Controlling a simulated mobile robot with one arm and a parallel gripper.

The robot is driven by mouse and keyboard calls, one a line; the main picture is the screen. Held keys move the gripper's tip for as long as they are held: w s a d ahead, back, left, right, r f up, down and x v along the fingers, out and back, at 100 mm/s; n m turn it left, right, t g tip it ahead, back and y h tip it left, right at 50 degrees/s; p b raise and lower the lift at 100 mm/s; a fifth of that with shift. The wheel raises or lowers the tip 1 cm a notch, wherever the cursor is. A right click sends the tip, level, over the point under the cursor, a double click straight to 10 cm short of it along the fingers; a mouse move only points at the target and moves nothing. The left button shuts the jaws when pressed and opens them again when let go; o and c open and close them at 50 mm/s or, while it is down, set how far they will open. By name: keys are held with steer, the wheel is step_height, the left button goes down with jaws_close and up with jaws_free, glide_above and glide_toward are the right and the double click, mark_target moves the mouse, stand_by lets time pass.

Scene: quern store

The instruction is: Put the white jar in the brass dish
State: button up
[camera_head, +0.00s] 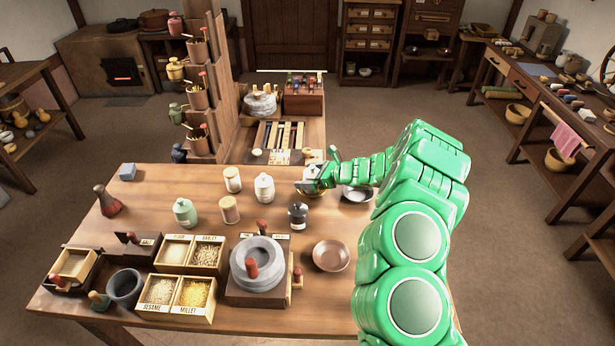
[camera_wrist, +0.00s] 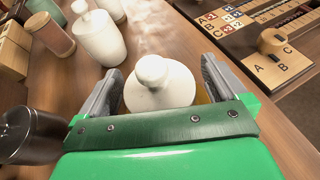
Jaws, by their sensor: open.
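A white jar (camera_wrist: 160,85) with a round knobbed lid stands between the spread fingers of my gripper (camera_wrist: 163,92) in the wrist view. The fingers flank it with small gaps. A thin yellowish strip beside it looks like the brass dish (camera_wrist: 204,96), so the jar seems to stand in it. In the head view my gripper (camera_head: 312,181) is at the table's far side, open, and hides most of the jar and dish. A second white lidded jar (camera_head: 264,187) stands to its left; it also shows in the wrist view (camera_wrist: 100,38).
A pale metal dish (camera_head: 357,194) lies just right of my gripper. A dark canister (camera_head: 298,216) and a brown bowl (camera_head: 331,256) are nearer. A stone quern (camera_head: 257,262) and grain boxes (camera_head: 178,286) fill the front. A wooden rack (camera_head: 225,95) rises behind on the left.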

steer(key=v, duration=1.1)
steer(key=shift+s+d, duration=0.15)
steer(key=shift+d, duration=0.15)
steer(key=shift+r, duration=0.15)
